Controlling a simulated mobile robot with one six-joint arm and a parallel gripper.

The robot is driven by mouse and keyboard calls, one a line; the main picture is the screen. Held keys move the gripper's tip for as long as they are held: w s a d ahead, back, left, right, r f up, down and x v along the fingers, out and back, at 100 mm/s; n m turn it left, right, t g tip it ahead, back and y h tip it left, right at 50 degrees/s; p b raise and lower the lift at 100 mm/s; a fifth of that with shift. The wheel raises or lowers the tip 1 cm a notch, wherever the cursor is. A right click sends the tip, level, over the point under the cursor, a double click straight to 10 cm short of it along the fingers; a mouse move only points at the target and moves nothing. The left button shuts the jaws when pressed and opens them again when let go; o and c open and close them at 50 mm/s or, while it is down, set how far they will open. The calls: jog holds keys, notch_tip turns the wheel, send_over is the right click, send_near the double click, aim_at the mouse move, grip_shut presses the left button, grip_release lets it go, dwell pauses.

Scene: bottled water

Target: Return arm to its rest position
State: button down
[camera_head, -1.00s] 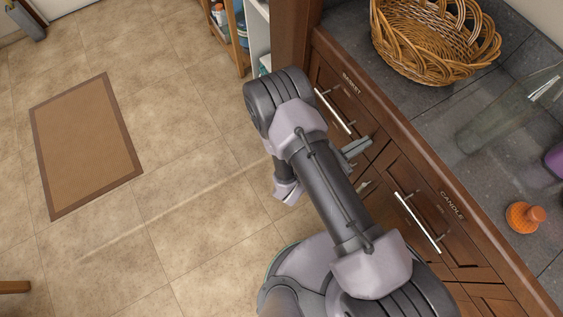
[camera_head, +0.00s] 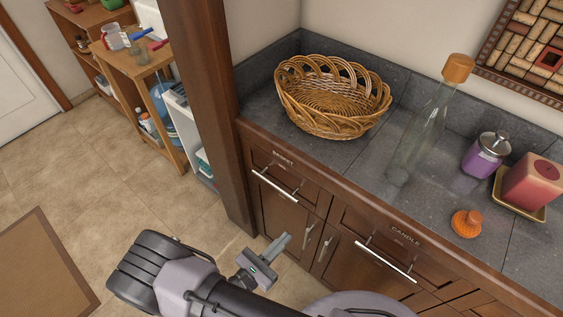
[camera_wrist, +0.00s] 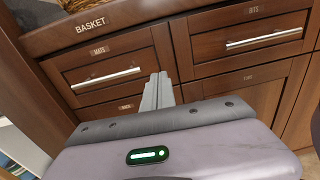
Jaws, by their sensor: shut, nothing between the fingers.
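My gripper (camera_head: 283,243) shows at the lower middle of the head view, in front of the dark wood cabinet (camera_head: 290,213). Its fingers are shut together with nothing between them. In the wrist view, my gripper (camera_wrist: 158,92) points toward the cabinet drawers, below the drawer handle (camera_wrist: 106,80). The picture does not clearly show the gap between fingers and cabinet. My arm (camera_head: 215,285) is bent along the bottom edge of the head view, and its lower part is cut off.
A wooden shelf (camera_head: 140,65) stands at upper left. Tiled floor (camera_head: 110,190) is open at left.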

jog(key=s+d+r+m+g+y, duration=0.1)
jog(key=d+r+m+g, duration=0.4)
jog(key=r+m+g, duration=0.3)
jog(key=s+d+r+m+g, duration=0.1)
jog(key=d+r+m+g, duration=0.4)
jog(key=r+m, duration=0.4)
jog(key=s+r+m+t+y, duration=0.2)
jog(key=r+m+y, duration=0.4)
jog(key=r+m, duration=0.1)
jog(key=s+r+m+t+y, duration=0.3)
jog(key=r+m+y, duration=0.3)
jog(key=r+m, duration=0.2)
notch_tip(320, 180, up, 2)
jog(key=shift+r+y, duration=0.1)
jog(key=shift+y, duration=0.2)
